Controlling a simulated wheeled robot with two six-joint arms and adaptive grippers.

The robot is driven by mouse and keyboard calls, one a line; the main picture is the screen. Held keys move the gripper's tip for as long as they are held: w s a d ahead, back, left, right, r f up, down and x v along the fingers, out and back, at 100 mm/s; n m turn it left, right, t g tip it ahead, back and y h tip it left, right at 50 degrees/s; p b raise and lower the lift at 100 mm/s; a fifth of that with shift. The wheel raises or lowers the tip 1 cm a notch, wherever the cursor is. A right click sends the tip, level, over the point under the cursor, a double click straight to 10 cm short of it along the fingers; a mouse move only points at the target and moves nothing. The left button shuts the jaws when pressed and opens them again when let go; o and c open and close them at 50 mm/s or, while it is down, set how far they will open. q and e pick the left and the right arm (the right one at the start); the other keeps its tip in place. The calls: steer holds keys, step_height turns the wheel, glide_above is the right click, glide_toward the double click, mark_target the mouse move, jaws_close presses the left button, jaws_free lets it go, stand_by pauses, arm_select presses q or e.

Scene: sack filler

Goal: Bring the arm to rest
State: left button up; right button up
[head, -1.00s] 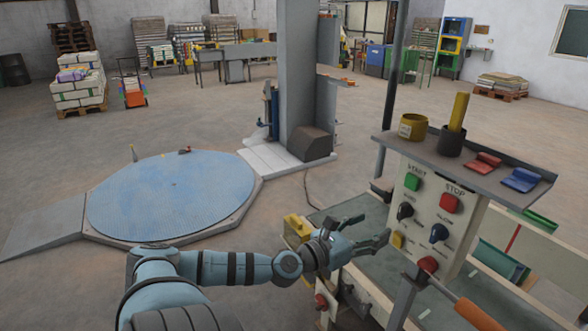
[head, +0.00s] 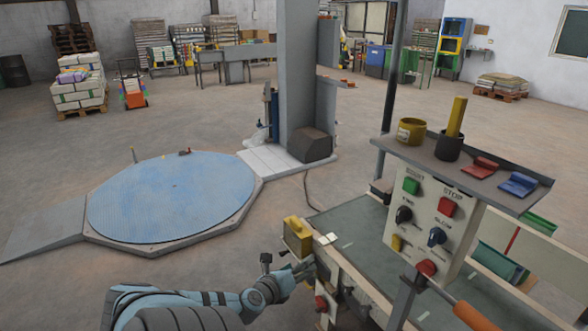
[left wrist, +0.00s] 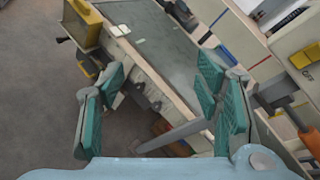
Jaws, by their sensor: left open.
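My left arm (head: 190,302) comes in from the lower left of the head view. Its gripper (head: 306,267) is beside the near left edge of the machine's table (head: 352,232), below the control panel (head: 428,212). In the left wrist view the two teal finger pads of the gripper (left wrist: 158,105) stand wide apart with nothing between them. The table edge and a grey leg lie beyond the fingers. My right gripper is in neither view.
A yellow box (head: 297,236) sits at the table's left corner, close to my left gripper. The panel carries a green button (head: 411,186), red buttons and dark knobs. A round blue platform (head: 170,195) lies on the floor at left.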

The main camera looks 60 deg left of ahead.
arm_select(q)
steer(key=shift+s+a+f+n+g, duration=0.15)
steer(key=shift+s+f+n, duration=0.05)
steer(key=shift+f, duration=0.2)
steer(key=shift+s+a+f+n+g, duration=0.1)
steer(key=shift+s+f+n+g, duration=0.1)
steer(key=shift+f, duration=0.15)
steer(key=s+f+n+g, duration=0.7)
steer(key=s+f+n, duration=0.6)
steer(key=s+f, duration=0.55)
steer(key=s+d+f+n+g+h, duration=0.3)
steer(key=s+d+f+n, duration=0.5)
steer(key=d+f, duration=0.4)
steer(key=s+d+f+n+h, duration=0.1)
steer(key=d+f, duration=0.1)
steer(key=d, duration=0.6)
steer(key=s+d+f+h, duration=0.1)
steer(key=d, duration=0.7)
steer(key=shift+d+f+n+h, duration=0.25)
steer(key=shift+f+n+h, duration=0.1)
steer(key=shift+n+h, duration=0.05)
